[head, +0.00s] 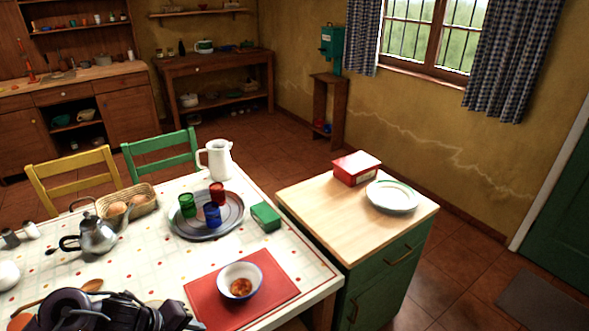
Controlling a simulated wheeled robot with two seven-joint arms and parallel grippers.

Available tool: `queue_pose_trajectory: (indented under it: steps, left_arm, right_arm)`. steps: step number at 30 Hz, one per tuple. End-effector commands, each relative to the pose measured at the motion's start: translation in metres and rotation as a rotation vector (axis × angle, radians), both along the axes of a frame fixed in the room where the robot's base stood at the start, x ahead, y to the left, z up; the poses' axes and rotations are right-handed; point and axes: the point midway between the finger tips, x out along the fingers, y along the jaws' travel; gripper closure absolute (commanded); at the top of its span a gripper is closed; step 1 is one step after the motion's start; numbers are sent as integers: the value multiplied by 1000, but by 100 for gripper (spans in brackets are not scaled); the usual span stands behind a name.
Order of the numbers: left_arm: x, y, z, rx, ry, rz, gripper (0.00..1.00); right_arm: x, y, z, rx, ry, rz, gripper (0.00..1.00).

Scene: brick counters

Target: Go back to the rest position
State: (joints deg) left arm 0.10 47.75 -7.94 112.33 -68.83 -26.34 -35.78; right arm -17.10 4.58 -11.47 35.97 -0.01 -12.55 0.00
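My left gripper (172,317) shows at the bottom left edge in the head view, dark and partly cut off by the frame, over the near side of the dining table (130,258). Whether its fingers are open or shut is not clear, and I see nothing held in it. My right gripper is not in view. To the right of the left gripper, a white bowl with orange-brown food (240,281) sits on a red placemat (268,283). A wooden spoon (90,287) lies close behind the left gripper's arm.
A metal kettle (97,237), an egg basket (142,199), a tray (180,226) with three coloured cups, a green box (265,216) and a white pitcher (219,160) crowd the table. A green cabinet (385,281) at right carries a red box (357,169) and plate (393,197). Floor beyond is open.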

Motion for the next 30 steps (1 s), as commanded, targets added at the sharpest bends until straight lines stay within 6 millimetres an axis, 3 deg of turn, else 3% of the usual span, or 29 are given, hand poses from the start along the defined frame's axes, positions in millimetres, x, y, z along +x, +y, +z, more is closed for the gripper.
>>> queue_pose_trajectory:
  steps: [8, 16, 23, 30]
  left_arm:
    - [7, -39, 3, -103, -48, 281, 73]
    - [-1, -58, 20, -284, -9, 818, 73]
    - [-35, -46, 29, -425, 142, 1346, 73]
    - [-84, -33, 30, -505, 349, 1799, 73]
  right_arm:
    - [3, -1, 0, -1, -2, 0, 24]
    - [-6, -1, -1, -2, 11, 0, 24]
    - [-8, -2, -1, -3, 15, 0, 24]
    - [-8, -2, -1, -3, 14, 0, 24]
